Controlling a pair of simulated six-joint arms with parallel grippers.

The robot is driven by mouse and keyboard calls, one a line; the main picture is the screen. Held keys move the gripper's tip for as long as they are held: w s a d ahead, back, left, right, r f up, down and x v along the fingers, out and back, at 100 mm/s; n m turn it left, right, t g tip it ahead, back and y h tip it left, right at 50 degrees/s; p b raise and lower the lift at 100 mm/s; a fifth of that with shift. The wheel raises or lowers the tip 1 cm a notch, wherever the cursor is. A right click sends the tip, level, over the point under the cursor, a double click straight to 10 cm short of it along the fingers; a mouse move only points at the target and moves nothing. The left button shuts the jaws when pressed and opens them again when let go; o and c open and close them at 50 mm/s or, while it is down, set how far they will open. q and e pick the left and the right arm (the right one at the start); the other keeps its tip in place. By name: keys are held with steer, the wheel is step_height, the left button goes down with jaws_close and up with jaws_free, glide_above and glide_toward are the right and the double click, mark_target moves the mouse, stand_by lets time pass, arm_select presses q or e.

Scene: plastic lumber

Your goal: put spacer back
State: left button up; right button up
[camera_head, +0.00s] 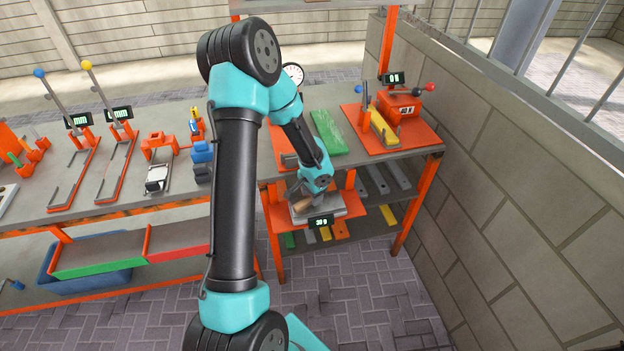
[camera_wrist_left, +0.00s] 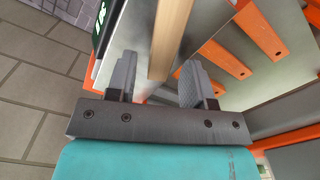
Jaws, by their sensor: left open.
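A light wooden bar (camera_head: 302,206), perhaps the spacer, lies on the metal plate of a scale (camera_head: 332,210) on the low orange shelf. In the left wrist view the bar (camera_wrist_left: 169,35) runs from the top edge down towards the gap between my fingers. My left gripper (camera_wrist_left: 158,82) is open, one finger on each side of the bar's near end. I cannot tell whether either finger touches it. In the head view my left arm reaches down to the scale and its wrist hides the fingertips. My right gripper is not in view.
The workbench top (camera_head: 345,168) is just above the scale, with a green block (camera_head: 328,132) and a red clamp device (camera_head: 398,105) on it. Grey and yellow strips lie on the lower shelf. A block wall (camera_head: 500,190) stands at right; the paved floor in front is clear.

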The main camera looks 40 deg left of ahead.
arm_select(q)
step_height(320, 180, up, 12)
steer(key=shift+f, duration=0.2)
stand_by(0.8)
steer(key=s+d+f+n+h, duration=0.2)
steer(key=s+d+f, duration=0.3)
steer(key=d+f, duration=0.6)
steer(key=s+d+f+n+h, duration=0.1)
steer(key=s+d+f, duration=0.5)
steer(key=d+f, duration=0.5)
steer(key=shift+d+f+n+t+h, duration=0.2)
steer(key=shift+d+n+t+h, duration=0.2)
steer(key=shift+d, duration=0.5)
steer(key=shift+w, duration=0.1)
